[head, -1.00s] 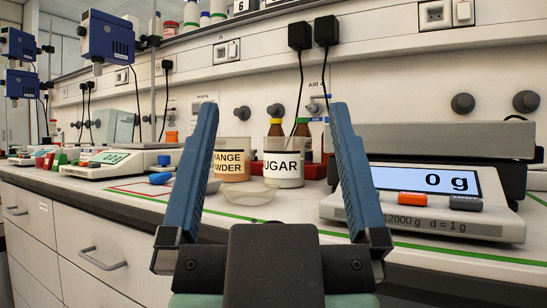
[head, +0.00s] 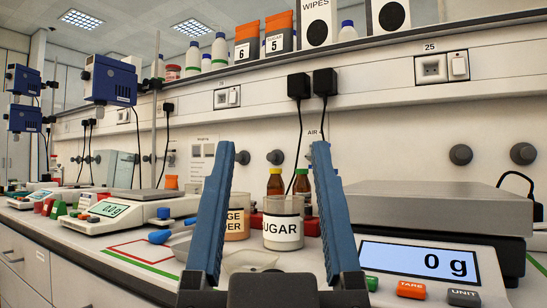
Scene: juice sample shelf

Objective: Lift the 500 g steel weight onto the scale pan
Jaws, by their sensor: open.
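My gripper (head: 271,150) points forward over the bench with its two blue fingers wide apart and nothing between them. The large scale (head: 430,270) stands at the right and its display reads 0 g. Its flat grey pan (head: 440,205) looks bare, and my gripper is to the left of it. A smaller balance (head: 105,216) with its own lit display stands at the left. I cannot make out a steel weight in this view.
A SUGAR jar (head: 283,228), an ORANGE POWDER jar (head: 236,222) and brown bottles (head: 275,182) stand beyond the fingers. A clear dish (head: 250,260) is in front of the jars. A shelf (head: 215,72) with bottles and boxes runs above the bench.

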